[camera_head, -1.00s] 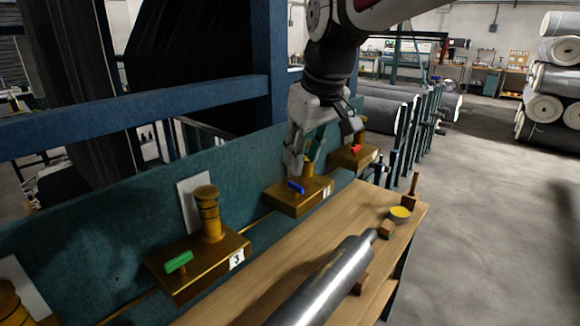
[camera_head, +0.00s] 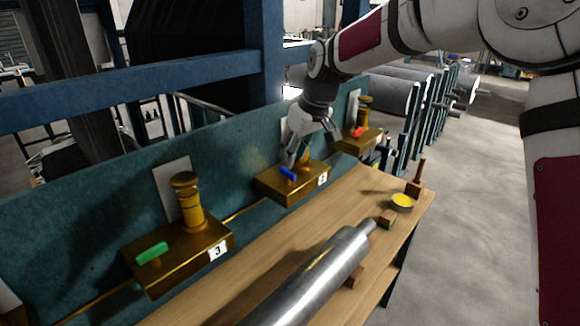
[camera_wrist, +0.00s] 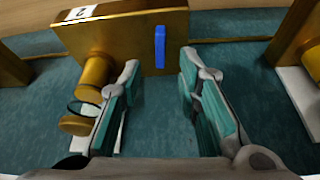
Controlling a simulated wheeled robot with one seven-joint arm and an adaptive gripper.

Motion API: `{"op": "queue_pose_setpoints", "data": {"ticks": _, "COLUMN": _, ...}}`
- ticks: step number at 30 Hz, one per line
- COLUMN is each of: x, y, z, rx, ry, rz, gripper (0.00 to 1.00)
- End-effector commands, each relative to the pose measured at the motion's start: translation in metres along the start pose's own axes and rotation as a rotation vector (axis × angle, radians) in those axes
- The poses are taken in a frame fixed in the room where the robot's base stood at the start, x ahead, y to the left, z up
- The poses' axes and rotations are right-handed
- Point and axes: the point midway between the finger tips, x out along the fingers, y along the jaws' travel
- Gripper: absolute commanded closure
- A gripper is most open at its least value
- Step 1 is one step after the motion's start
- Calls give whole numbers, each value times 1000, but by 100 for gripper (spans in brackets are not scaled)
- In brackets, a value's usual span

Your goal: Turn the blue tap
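In the wrist view the blue handle (camera_wrist: 160,47) stands upright in the picture, just beyond and between my fingertips. My gripper (camera_head: 297,157) is at the brass block, close to the handle. In the wrist view my gripper (camera_wrist: 158,62) is open, with a teal-padded finger on either side of the handle's line and nothing held. I cannot tell whether a finger touches the block.
A green tap (camera_head: 152,253) on block 3 is nearer, and a red tap (camera_head: 358,132) is farther along the teal panel (camera_head: 85,205). A brass post (camera_wrist: 92,78) stands beside my left finger. A metal roller (camera_head: 320,275) lies on the wooden bench (camera_head: 335,205).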

Motion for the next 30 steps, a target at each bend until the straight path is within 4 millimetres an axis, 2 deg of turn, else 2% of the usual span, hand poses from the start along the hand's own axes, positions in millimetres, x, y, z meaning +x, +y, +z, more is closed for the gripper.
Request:
{"op": "queue_pose_setpoints", "data": {"ticks": 3, "x": 23, "y": 0, "z": 1, "rx": 2, "ry": -3, "rz": -2, "gripper": 69}}
{"op": "queue_pose_setpoints", "data": {"ticks": 9, "x": 48, "y": 0, "z": 0, "rx": 2, "ry": -2, "rz": 0, "gripper": 69}}
{"op": "queue_pose_setpoints", "data": {"ticks": 15, "x": 56, "y": 1, "z": 0, "rx": 2, "ry": 0, "rz": 1, "gripper": 69}}
{"op": "queue_pose_setpoints", "data": {"ticks": 22, "x": 57, "y": 1, "z": 0, "rx": 2, "ry": 0, "rz": 1, "gripper": 69}}
{"op": "queue_pose_setpoints", "data": {"ticks": 23, "x": 57, "y": 1, "z": 0, "rx": 2, "ry": 0, "rz": 1, "gripper": 74}}
{"op": "queue_pose_setpoints", "data": {"ticks": 26, "x": 57, "y": 1, "z": 0, "rx": 2, "ry": 0, "rz": 1, "gripper": 96}}
{"op": "queue_pose_setpoints", "data": {"ticks": 27, "x": 56, "y": 1, "z": 0, "rx": 2, "ry": 0, "rz": 1, "gripper": 100}}
{"op": "queue_pose_setpoints", "data": {"ticks": 30, "x": 56, "y": 1, "z": 0, "rx": 2, "ry": 0, "rz": 1, "gripper": 100}}
